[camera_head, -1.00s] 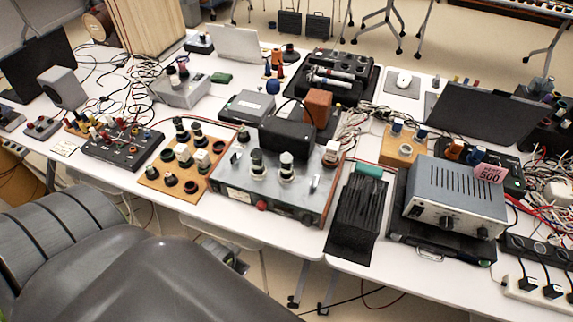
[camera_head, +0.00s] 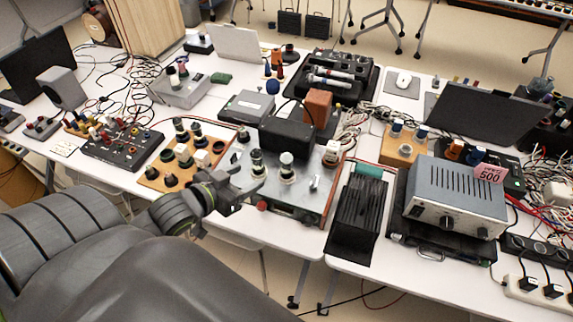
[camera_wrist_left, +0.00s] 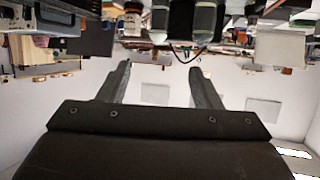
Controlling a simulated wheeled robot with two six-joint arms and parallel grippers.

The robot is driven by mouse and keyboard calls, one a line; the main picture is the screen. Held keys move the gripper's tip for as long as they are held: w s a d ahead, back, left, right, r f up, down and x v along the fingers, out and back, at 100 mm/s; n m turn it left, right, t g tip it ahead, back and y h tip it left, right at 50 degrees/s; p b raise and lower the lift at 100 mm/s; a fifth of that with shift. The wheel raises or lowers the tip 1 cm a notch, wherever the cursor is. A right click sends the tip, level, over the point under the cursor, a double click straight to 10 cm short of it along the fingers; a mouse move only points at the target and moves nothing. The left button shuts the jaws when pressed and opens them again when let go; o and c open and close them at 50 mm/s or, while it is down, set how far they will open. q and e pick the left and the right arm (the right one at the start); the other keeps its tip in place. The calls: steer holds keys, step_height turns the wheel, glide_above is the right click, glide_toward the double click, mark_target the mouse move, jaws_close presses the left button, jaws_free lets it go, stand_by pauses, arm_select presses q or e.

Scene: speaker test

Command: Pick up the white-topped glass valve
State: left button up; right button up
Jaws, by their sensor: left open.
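The white-topped glass valve (camera_head: 287,166) stands upright on a grey metal amplifier chassis (camera_head: 318,195) in the head view. A second, darker-topped glass valve (camera_head: 257,161) stands to its left on the same chassis. My left gripper (camera_head: 255,173) is at the chassis's front left, open, its fingers pointing towards the valves. In the left wrist view the open, empty fingers (camera_wrist_left: 160,67) point up the picture. Two glass shapes show at the top edge, beyond the fingertips; I cannot tell which is the white-topped one. My right gripper is not in view.
A black box (camera_head: 288,139) sits behind the valves on the chassis. A wooden board (camera_head: 175,182) with several valves and knobs lies left of it, near my left arm. A black ribbed block (camera_head: 357,215) and a grey power unit (camera_head: 456,195) stand to the right.

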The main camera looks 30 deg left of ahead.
mark_target(284, 158)
arm_select(q)
steer(key=x, duration=1.1)
steer(key=shift+w, duration=0.4)
steer(key=shift+w+d+p, duration=0.1)
steer(key=shift+w+p, duration=0.3)
steer(key=shift+p+x, duration=0.5)
steer(key=shift+x, duration=1.8)
steer(key=shift+d, duration=0.15)
steer(key=c, duration=1.1)
